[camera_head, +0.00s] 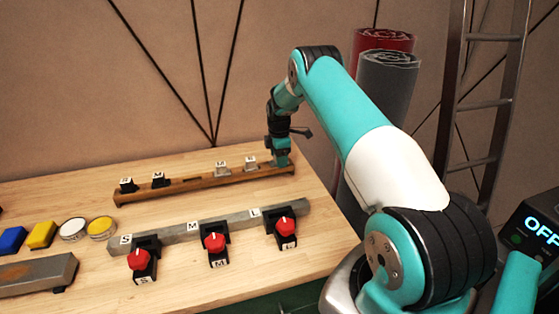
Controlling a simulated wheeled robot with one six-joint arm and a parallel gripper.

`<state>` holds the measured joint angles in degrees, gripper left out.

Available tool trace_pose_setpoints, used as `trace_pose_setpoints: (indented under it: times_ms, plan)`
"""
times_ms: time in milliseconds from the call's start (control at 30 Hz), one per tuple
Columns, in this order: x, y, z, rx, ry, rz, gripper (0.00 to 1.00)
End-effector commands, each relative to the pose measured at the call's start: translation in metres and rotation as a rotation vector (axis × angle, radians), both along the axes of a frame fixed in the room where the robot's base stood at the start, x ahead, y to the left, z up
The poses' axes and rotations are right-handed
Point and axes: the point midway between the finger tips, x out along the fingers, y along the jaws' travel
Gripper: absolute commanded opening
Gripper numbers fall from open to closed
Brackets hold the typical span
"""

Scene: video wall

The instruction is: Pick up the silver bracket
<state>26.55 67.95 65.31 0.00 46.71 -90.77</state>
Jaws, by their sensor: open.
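Two small silver brackets with white letter labels stand on a narrow wooden rail (190,186) at the back of the table. The left silver bracket (222,170) is marked M. The right silver bracket (251,164) is nearer to my gripper; its letter is too small to read surely. My gripper (280,162) is open at the rail's right end, just right of the right silver bracket and apart from it. Its fingers are small and partly hidden by its own body.
Two black labelled brackets (158,180) stand on the rail's left part. In front, a grey bar (175,232) carries black brackets with red knobs (214,243). Blue and yellow blocks (42,235) and round tins (73,229) lie left. Rolls (388,90) and a ladder (489,103) stand behind.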

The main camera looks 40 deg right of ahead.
Motion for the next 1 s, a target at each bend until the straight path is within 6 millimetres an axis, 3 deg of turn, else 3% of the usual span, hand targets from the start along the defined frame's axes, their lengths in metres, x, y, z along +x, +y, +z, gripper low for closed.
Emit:
trace_pose_setpoints:
  times_ms: [167,433,767,1000]
  plan:
    - [0.000,0.000,0.000,0.000,0.000,0.000,0.60]
    - [0.000,0.000,0.000,0.000,0.000,0.000,0.00]
    - [0.000,0.000,0.004,0.000,-0.001,0.000,0.00]
    - [0.001,-0.001,0.030,-0.002,-0.004,0.000,0.00]
